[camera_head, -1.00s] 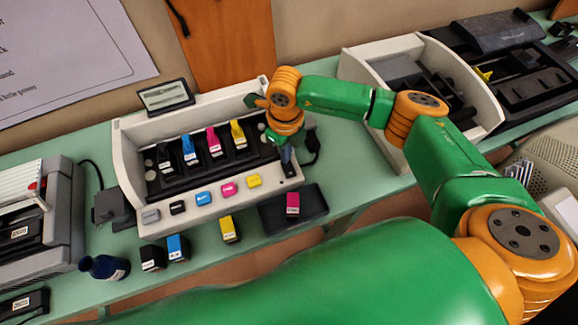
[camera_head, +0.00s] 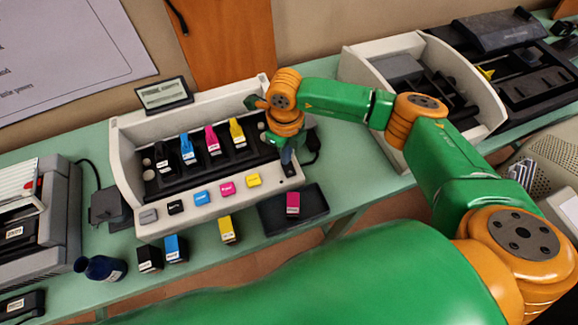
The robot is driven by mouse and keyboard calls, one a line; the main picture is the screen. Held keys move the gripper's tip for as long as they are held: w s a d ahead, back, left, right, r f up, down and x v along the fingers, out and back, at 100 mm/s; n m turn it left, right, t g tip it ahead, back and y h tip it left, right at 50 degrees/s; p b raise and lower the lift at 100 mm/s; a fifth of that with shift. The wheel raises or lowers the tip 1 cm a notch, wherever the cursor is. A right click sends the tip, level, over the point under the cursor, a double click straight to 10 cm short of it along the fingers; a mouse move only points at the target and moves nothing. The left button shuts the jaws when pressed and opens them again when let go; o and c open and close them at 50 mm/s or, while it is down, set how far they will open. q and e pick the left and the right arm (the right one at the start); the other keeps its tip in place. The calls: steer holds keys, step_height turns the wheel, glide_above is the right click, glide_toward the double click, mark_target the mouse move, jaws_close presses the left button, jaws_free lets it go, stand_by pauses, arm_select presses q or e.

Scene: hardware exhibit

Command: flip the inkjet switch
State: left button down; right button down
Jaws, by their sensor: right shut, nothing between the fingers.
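The inkjet printer (camera_head: 125,165) is a cream, open-topped housing with black, blue, magenta and yellow cartridges in its dark carriage. Its front ledge carries a row of grey, black, blue, magenta and yellow buttons. My right gripper (camera_head: 288,160) points down at the right end of that ledge, shut and empty. Its fingertips are at or just above a small dark spot on the ledge; contact cannot be made out. The switch itself is not clearly visible, and the gripper covers part of that end. A small display (camera_head: 164,94) behind the printer shows a line of text. My left gripper is out of view.
A dark tray (camera_head: 270,220) with a magenta cartridge (camera_head: 293,204) lies in front of the printer. Yellow (camera_head: 227,230), blue (camera_head: 176,248) and black (camera_head: 149,259) cartridges and a dark bottle (camera_head: 100,268) stand along the green table's front. Other machines flank the printer.

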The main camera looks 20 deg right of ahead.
steer(key=shift+f+b, duration=0.35)
steer(key=shift+f, duration=0.1)
steer(key=shift+r, duration=0.15)
step_height(320, 180, up, 7)
steer(key=p, duration=0.5)
stand_by(0.3)
